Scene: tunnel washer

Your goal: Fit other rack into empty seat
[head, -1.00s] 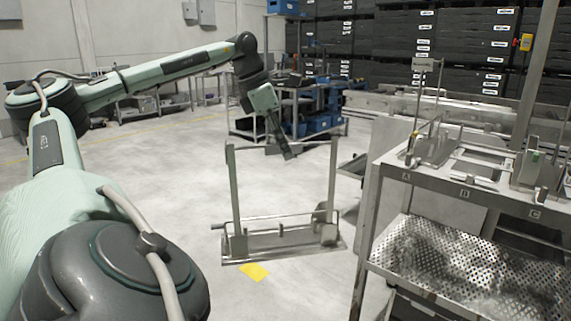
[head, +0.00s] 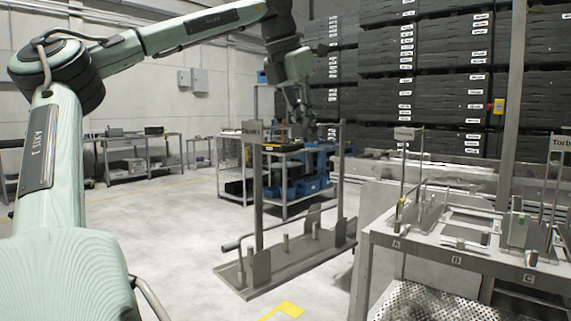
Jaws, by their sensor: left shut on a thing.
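A grey metal rack (head: 290,268) with a flat base, two tall uprights, short pegs and a side bar hangs near the middle of the head view. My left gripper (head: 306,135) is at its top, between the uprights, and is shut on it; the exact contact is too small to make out. The rack's base looks slanted in the picture and seems to be off the floor. To the right is a steel table with seats marked A (head: 397,243), B (head: 456,261) and C (head: 528,279). Upright labelled fittings stand at A and C. B looks low and open.
A yellow floor mark (head: 285,311) lies below the rack. A perforated shelf (head: 425,303) is under the table. Behind stand a cart with blue bins (head: 310,185), stacked black crates (head: 430,85) and a post (head: 508,110).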

